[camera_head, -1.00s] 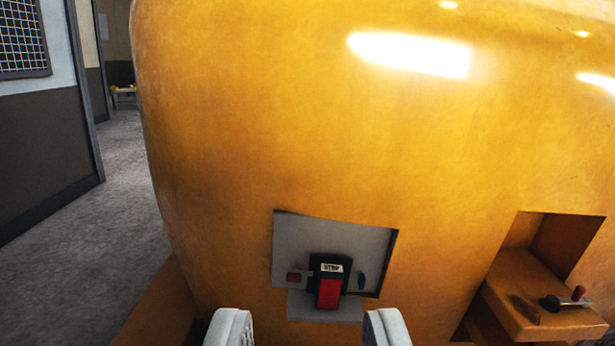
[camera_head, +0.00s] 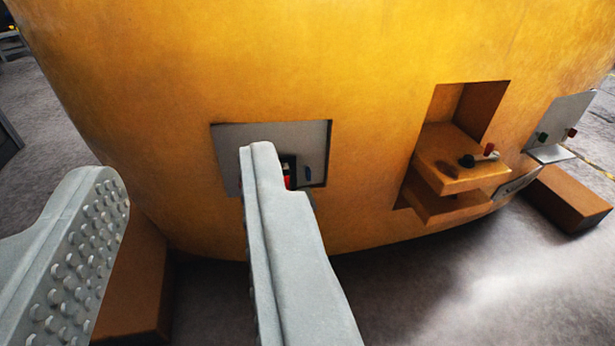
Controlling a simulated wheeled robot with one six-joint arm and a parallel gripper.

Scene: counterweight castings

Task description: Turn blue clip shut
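A small blue clip (camera_head: 308,173) sits on the grey recessed panel (camera_head: 270,133) in the yellow casting, to the right of a black and red stop switch (camera_head: 288,178). My right finger covers most of the switch and the panel's lower left part. My gripper (camera_head: 190,165) is open and empty, its two grey fingers wide apart, the left one showing a studded inner pad. The fingers are in front of the casting, and the clip shows just right of the right finger. I cannot tell the clip's exact turn.
The large yellow casting (camera_head: 400,45) fills the view. A recess to the right holds an orange ledge (camera_head: 450,175) with a black and red lever (camera_head: 480,156). Farther right are a grey plate (camera_head: 565,125) with green and red knobs and a brown block (camera_head: 568,198). Grey floor is open at lower right.

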